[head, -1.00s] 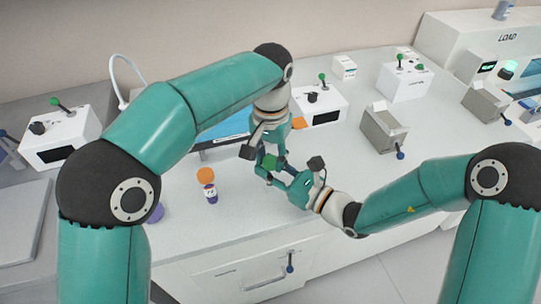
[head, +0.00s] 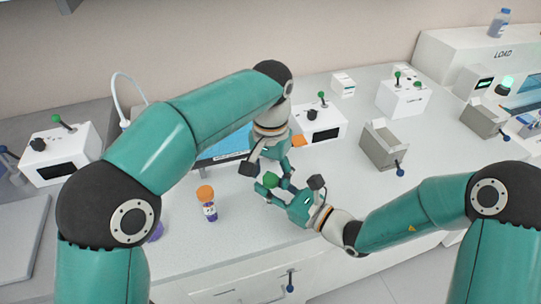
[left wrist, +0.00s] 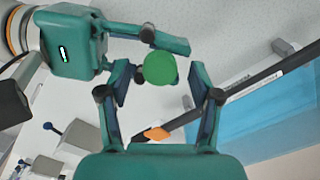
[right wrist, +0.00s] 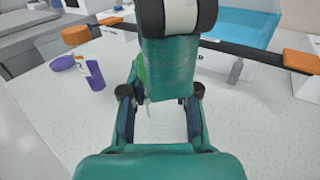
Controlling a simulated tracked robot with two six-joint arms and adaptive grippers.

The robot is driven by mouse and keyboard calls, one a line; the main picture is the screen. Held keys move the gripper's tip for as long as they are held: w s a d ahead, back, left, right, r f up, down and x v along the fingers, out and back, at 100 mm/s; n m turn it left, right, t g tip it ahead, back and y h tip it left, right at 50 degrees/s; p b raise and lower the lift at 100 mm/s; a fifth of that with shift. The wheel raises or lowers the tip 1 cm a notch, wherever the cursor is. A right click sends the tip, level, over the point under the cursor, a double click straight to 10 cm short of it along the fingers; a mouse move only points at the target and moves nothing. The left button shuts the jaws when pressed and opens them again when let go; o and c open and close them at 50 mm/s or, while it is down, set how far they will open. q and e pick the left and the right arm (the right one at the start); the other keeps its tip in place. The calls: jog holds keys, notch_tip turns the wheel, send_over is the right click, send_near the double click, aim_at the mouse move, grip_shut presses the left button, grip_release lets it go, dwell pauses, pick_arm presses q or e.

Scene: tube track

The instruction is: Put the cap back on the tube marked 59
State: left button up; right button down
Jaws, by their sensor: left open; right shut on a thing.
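A green cap (head: 270,180) shows at the fingertips of my right gripper (head: 275,190), which is shut on the tube under it. The tube's body is mostly hidden, and I cannot read a number. In the left wrist view the round green cap top (left wrist: 160,68) lies between the open fingers of my left gripper (left wrist: 160,95), apart from both. My left gripper is empty, close above the cap. In the right wrist view the left arm hides most of the green cap (right wrist: 140,70).
A blue-topped panel (head: 225,150) lies behind the grippers. White boxes with green-knobbed levers (head: 318,122) and a grey box (head: 383,147) stand along the back.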

pick_arm(q)
notch_tip(320, 180, up, 11)
jog(key=shift+r, duration=0.15)
dwell(0.4)
pick_arm(e)
jog(key=c, duration=0.8)
grip_release()
jog(key=v, duration=1.1)
jog(key=shift+d, duration=0.1)
jog(key=shift+s+d, duration=0.3)
jog(key=shift+s, duration=0.05)
jog(key=shift+f, duration=0.1)
